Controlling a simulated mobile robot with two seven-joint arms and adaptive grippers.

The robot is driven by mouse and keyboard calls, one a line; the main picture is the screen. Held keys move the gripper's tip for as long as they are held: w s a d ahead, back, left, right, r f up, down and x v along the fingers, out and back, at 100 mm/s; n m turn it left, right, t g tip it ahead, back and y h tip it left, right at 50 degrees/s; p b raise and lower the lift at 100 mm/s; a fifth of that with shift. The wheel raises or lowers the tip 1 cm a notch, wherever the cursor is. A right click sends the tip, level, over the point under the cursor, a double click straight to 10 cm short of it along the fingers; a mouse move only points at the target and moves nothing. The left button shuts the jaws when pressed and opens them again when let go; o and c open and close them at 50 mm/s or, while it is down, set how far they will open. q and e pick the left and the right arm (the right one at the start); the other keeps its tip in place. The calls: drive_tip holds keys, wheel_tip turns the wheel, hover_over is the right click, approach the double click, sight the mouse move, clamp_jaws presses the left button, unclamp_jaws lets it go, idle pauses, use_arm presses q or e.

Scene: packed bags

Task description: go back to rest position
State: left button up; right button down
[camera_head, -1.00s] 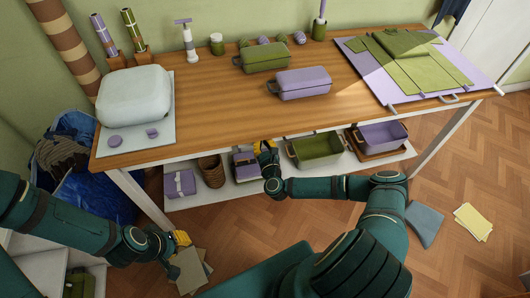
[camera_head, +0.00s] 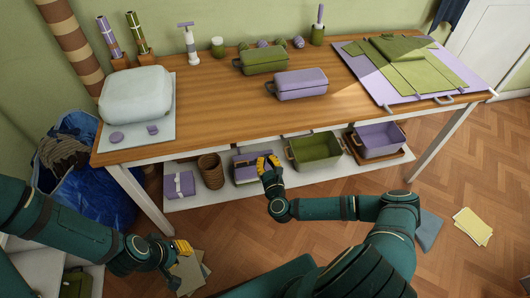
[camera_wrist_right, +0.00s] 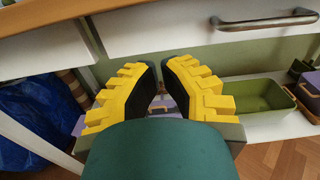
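My right gripper (camera_head: 268,163) is in front of the table's lower shelf, close to a purple box (camera_head: 244,170) that stands there. In the right wrist view its yellow-padded fingers (camera_wrist_right: 160,78) are apart with nothing held between them. Part of a purple item (camera_wrist_right: 165,105) shows behind them on the shelf. My left gripper (camera_head: 183,247) is low at the left, over some flat papers (camera_head: 190,272) on the floor. Its fingers are too small and turned to judge their opening.
The wooden table (camera_head: 215,107) holds green (camera_head: 262,61) and purple (camera_head: 300,85) bags. The shelf (camera_head: 222,192) carries a green bin (camera_head: 315,152), a purple bin (camera_head: 380,140) and a basket (camera_head: 210,170). A drawer handle (camera_wrist_right: 265,20) juts out near my right gripper.

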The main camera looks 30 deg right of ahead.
drive_tip(key=v, duration=0.5)
drive_tip(key=s+a+f+n+g+y, duration=0.1)
drive_tip(key=s+a+n+g+y, duration=0.1)
drive_tip(key=a+n+g+y, duration=0.5)
drive_tip(key=s+a+f+n+y, duration=0.1)
drive_tip(key=s+a+n+y, duration=0.25)
drive_tip(key=a+n, duration=0.75)
drive_tip(key=s+d+r+n+g+h, duration=0.1)
drive_tip(key=s+n+g, duration=0.3)
drive_tip(key=n, duration=0.5)
drive_tip(key=s+d+r+n+g+h, duration=0.1)
drive_tip(key=s+r+n+g, duration=0.3)
drive_tip(key=n, duration=0.6)
drive_tip(key=shift+s+d+g, duration=0.3)
drive_tip(key=shift+s+g, duration=0.2)
drive_tip(key=shift+s, duration=0.25)
